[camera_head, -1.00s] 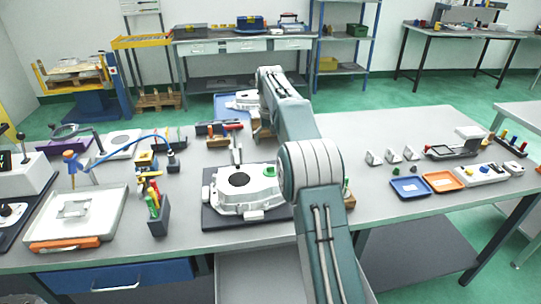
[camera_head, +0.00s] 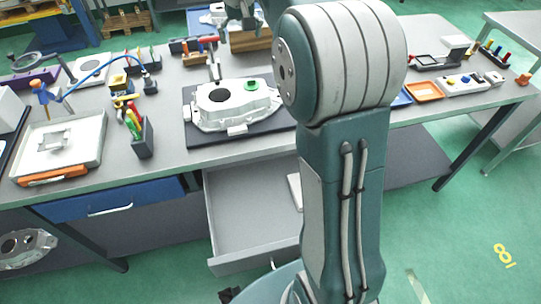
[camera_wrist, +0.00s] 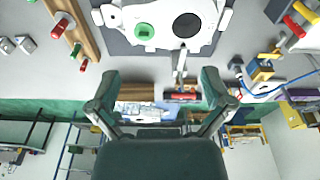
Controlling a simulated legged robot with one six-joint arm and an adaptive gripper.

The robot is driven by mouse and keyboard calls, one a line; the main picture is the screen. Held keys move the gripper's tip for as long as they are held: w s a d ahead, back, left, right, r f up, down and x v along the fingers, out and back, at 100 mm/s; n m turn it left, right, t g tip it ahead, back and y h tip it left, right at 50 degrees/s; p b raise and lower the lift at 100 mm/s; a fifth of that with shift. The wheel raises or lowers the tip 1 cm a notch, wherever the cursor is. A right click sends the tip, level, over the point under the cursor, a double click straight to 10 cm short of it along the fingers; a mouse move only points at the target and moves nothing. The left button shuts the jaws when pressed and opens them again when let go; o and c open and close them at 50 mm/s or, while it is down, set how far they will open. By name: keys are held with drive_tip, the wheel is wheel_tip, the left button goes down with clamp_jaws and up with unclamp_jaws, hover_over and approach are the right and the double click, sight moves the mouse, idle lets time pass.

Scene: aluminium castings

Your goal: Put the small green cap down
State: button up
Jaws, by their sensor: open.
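The small green cap (camera_head: 251,85) sits on the white aluminium casting (camera_head: 212,113), beside its dark round bore. The casting lies on a dark mat (camera_head: 262,127) on the grey bench. In the wrist view the cap (camera_wrist: 145,32) and casting (camera_wrist: 168,38) show at the top. My gripper (camera_wrist: 160,100) is open, its two fingers wide apart with nothing held between them, clear of the cap.
A red-handled hammer (camera_head: 213,55) lies behind the casting. A pen holder (camera_head: 142,138) and a white tray (camera_head: 90,150) stand to the left. An open grey drawer (camera_head: 245,215) juts out below the bench. An orange tray (camera_head: 424,91) is at the right.

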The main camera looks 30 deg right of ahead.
drive_tip(key=s+a+n+t, duration=0.1)
drive_tip(key=s+a, duration=0.2)
drive_tip(key=s, duration=0.8)
drive_tip(key=s+a+t, duration=0.2)
drive_tip(key=s+a, duration=0.1)
drive_tip(key=s, duration=0.8)
drive_tip(key=s+a+f, duration=0.1)
drive_tip(key=s+f, duration=0.5)
drive_tip(key=s, duration=0.2)
drive_tip(key=shift+s+a+f+t, duration=0.2)
drive_tip(key=shift+f+t, duration=0.1)
drive_tip(key=shift+t, duration=0.1)
